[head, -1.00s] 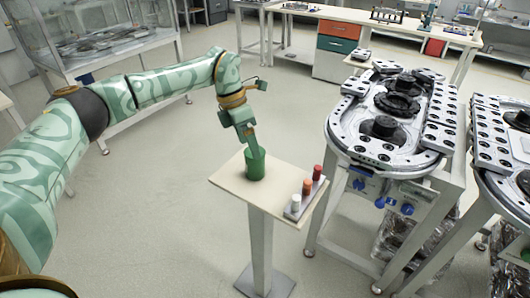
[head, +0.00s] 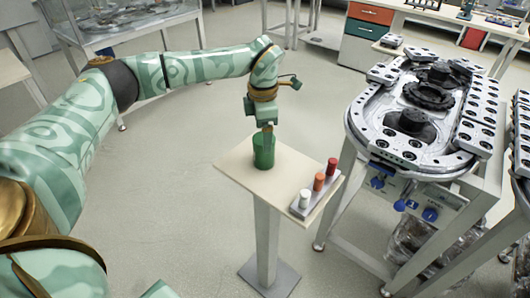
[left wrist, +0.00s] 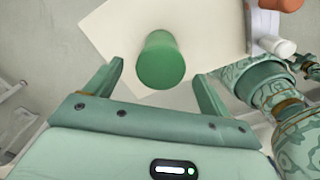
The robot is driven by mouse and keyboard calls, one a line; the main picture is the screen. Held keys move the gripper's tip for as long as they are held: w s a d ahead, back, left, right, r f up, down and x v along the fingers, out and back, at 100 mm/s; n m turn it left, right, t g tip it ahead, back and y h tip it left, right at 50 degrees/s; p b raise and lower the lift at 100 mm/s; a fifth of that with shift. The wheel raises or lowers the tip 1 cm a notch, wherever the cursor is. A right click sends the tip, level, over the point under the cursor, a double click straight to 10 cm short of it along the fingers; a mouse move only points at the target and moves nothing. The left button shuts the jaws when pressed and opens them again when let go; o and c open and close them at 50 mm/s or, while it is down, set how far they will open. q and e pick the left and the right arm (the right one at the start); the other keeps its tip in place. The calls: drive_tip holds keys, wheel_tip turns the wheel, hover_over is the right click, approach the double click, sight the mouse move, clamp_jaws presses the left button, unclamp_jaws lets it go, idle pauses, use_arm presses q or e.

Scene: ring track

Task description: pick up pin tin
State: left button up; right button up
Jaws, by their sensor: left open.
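The pin tin, a green cylinder (head: 263,152), stands upright on a small cream pedestal table (head: 235,165). My left gripper (head: 267,132) is above the tin, pointing down. In the left wrist view, the tin (left wrist: 160,62) sits in the gap between the two spread fingers of the left gripper (left wrist: 158,72), with room on both sides. The fingers are open and hold nothing. How far they reach down beside the tin is hard to tell. My right gripper is not in view.
A grey rack (head: 316,197) with white, orange and red cylinders stands on the table's right side. A ring track (head: 350,110) on a metal stand is to the right. A glass case (head: 95,20) is at the back left. The floor left of the table is clear.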

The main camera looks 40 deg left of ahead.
use_arm(q)
wheel_tip(320, 180, down, 5)
drive_tip(key=shift+w+f+b, duration=0.1)
drive_tip(key=shift+b, duration=0.95)
drive_tip(key=shift+c, duration=1.2)
drive_tip(key=c, duration=0.9)
